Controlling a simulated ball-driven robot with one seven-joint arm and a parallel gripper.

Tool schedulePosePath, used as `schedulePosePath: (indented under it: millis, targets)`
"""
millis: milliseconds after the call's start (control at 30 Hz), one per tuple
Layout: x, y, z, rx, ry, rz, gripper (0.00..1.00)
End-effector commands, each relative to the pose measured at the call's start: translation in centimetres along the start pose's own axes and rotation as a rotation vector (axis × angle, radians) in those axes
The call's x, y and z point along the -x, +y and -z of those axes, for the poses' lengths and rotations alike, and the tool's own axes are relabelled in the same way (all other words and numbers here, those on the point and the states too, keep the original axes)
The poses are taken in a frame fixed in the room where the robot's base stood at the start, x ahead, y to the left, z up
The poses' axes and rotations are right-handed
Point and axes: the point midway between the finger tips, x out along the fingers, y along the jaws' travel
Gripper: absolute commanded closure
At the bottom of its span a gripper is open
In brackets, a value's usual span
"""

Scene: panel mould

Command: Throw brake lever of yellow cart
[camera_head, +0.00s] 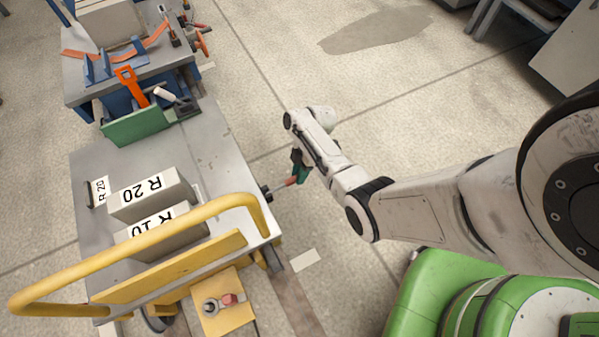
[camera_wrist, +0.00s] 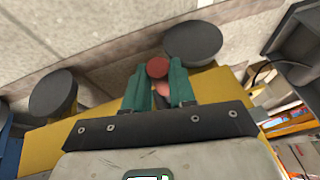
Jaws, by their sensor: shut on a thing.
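The yellow cart (camera_head: 243,202) has a yellow push handle and a grey deck, and stands at the left of the head view. Its brake lever (camera_head: 291,182), with a red grip, sticks out from the cart's right side. My gripper (camera_head: 297,174) is at that grip, with its green fingers closed around it. In the wrist view, the red end of the lever (camera_wrist: 157,67) shows between the two green fingers of my gripper (camera_wrist: 159,85). Behind it are the cart's yellow side (camera_wrist: 90,125) and round dark discs. The lower part of the lever is hidden by the fingers.
Pale blocks marked R 20 (camera_head: 150,195) and R 10 (camera_head: 160,235) rest on the deck. A green panel (camera_head: 138,124) and an orange tool (camera_head: 131,86) are at the far end, by a grey bench. A yellow plate (camera_head: 224,312) is below the handle. Floor right of the cart is open.

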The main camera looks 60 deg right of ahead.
Motion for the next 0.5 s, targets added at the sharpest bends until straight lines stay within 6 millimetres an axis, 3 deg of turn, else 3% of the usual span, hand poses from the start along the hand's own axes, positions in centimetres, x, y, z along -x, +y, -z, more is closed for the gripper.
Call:
schedulePosePath:
  millis: [500]
  targets:
    - [3.0,-0.9,3.3,-0.050,-0.325,-0.027,1.00]
